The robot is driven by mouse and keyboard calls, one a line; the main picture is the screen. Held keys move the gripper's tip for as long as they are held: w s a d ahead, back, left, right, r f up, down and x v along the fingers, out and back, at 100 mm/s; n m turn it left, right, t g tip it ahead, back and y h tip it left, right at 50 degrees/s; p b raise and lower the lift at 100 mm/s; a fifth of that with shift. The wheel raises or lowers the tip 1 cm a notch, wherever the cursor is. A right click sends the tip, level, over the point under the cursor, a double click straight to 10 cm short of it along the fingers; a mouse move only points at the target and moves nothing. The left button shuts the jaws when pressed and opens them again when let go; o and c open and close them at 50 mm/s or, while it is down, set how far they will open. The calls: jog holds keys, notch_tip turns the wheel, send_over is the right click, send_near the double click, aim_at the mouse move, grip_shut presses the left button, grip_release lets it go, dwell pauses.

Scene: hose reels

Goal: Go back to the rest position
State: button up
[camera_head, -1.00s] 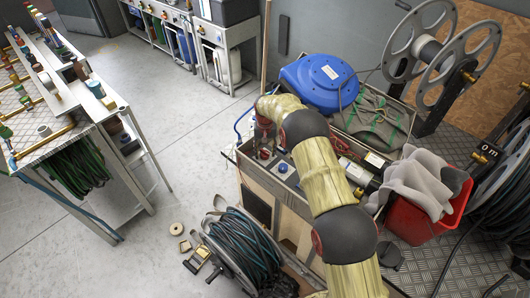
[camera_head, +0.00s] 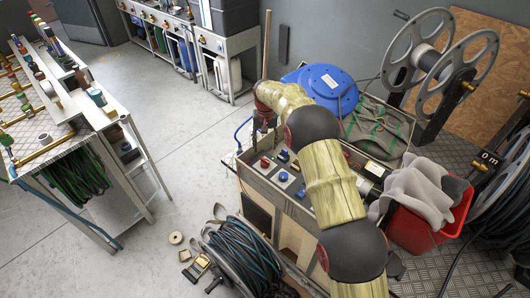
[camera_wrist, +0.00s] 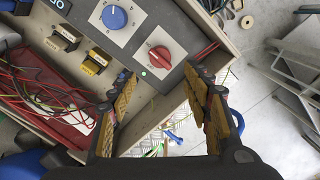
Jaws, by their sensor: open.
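My gripper (camera_wrist: 160,82) is open, with its two yellow-padded fingers apart and nothing between them. In the wrist view it is above the edge of a control panel (camera_wrist: 190,40), and I cannot judge the height. A red rotary knob (camera_wrist: 160,57) and a blue rotary knob (camera_wrist: 114,17) are on the panel, the red one close to the fingertips. In the head view my gripper (camera_head: 264,124) hangs near the left side of the cabinet (camera_head: 262,188), partly hidden by my arm. The knobs show on the cabinet top.
A blue reel (camera_head: 322,86) and a red bucket (camera_head: 424,228) with grey cloth stand beside my arm. A hose reel (camera_head: 240,254) lies on the floor by the cabinet. A workbench (camera_head: 128,168) stands left, with open floor (camera_head: 195,130) between.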

jog(key=shift+r, duration=0.65)
jog(key=s+d+f+n+g, duration=0.1)
jog(key=s+d+f, duration=0.15)
jog(key=s, duration=0.45)
jog(key=s+d+r+t, duration=0.2)
jog(key=s+d+r, duration=0.2)
jog(key=s+r, duration=0.6)
jog(key=s+d+r+t, duration=0.2)
jog(key=s+d+r, duration=0.3)
jog(key=s+r, duration=0.5)
jog(key=s+d+r+t, duration=0.2)
jog(key=s+r, duration=0.9)
jog(key=s, duration=1.1)
jog(key=shift+d+m+t, duration=0.3)
jog(key=shift+d+m, duration=0.1)
jog(key=shift+d, duration=0.75)
